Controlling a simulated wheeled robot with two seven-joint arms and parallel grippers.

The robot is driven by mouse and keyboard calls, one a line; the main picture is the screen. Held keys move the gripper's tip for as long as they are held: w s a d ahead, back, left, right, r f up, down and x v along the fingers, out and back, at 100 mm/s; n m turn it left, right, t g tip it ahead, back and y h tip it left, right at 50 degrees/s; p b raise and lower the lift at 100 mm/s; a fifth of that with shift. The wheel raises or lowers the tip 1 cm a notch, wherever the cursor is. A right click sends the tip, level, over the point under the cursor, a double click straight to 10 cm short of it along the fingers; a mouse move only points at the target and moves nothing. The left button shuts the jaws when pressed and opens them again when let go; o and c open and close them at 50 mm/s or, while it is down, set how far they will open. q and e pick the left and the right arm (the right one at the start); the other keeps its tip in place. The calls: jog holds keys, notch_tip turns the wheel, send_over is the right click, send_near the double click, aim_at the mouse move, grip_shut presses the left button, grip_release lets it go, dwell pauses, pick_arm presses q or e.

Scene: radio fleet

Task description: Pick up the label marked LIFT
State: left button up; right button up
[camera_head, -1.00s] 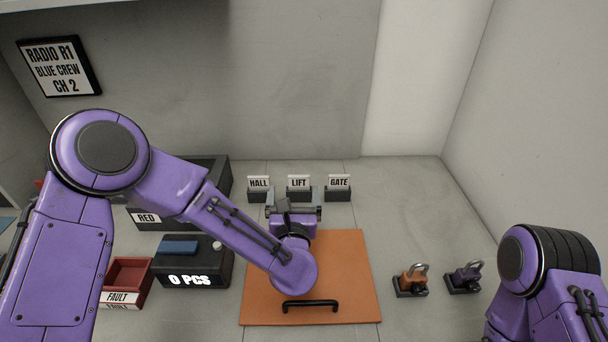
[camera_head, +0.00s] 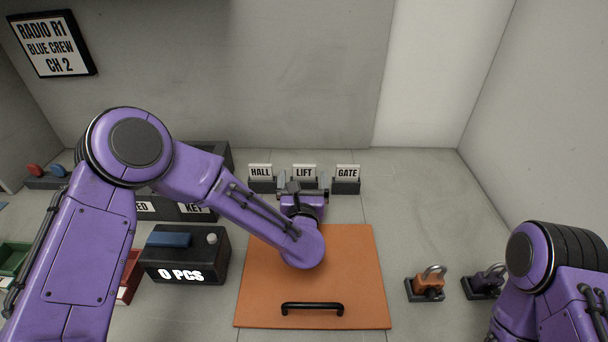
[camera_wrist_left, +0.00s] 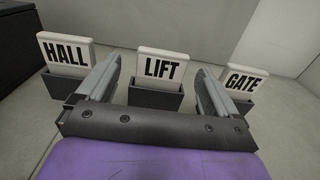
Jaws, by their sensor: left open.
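The white LIFT label (camera_head: 304,170) stands upright in a dark holder at the back of the table, between the HALL label (camera_head: 261,171) and the GATE label (camera_head: 347,172). In the left wrist view the LIFT label (camera_wrist_left: 161,67) shows ahead, between the two fingers. My left gripper (camera_head: 303,184) is open and just in front of the LIFT holder; the label looks untouched. In the left wrist view the left gripper (camera_wrist_left: 157,90) has its fingers apart, with nothing held. My right gripper is out of view; only part of the right arm shows.
An orange board (camera_head: 275,296) with a black handle (camera_head: 312,307) lies below my left arm. A counter box reading 0 PCS (camera_head: 190,262) is to its left. The table's back right is clear.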

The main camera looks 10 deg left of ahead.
aim_at(304, 172)
pick_arm(q)
jog(key=w, duration=0.2)
jog(key=w+p, duration=0.1)
jog(key=shift+a+r, duration=0.25)
jog(key=shift+w+f, duration=0.2)
jog(key=shift+w, duration=0.15)
jog(key=c, duration=1)
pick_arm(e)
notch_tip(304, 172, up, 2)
